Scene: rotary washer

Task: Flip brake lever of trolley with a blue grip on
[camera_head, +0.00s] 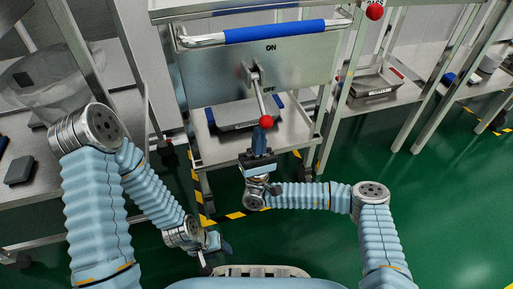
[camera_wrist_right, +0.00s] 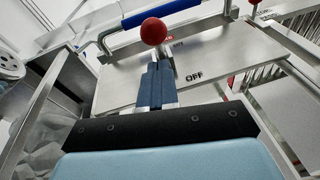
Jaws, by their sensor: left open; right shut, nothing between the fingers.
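The trolley has a blue grip (camera_head: 275,31) on its chrome handle bar. Its metal panel (camera_head: 215,75) is marked ON above and OFF below. The brake lever (camera_head: 258,92) hangs down toward OFF and ends in a red ball (camera_head: 266,121). My right gripper (camera_head: 262,132) is shut and empty, just below the ball. In the right wrist view the red ball (camera_wrist_right: 153,31) is just beyond the shut fingertips (camera_wrist_right: 158,66); I cannot tell whether they touch. My left gripper (camera_head: 218,254) is open and empty, low in front of the trolley, away from the lever.
Another red ball (camera_head: 375,12) is on a neighbouring frame at right. A metal table (camera_head: 30,205) stands at left. Green floor (camera_head: 460,190) is open at right.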

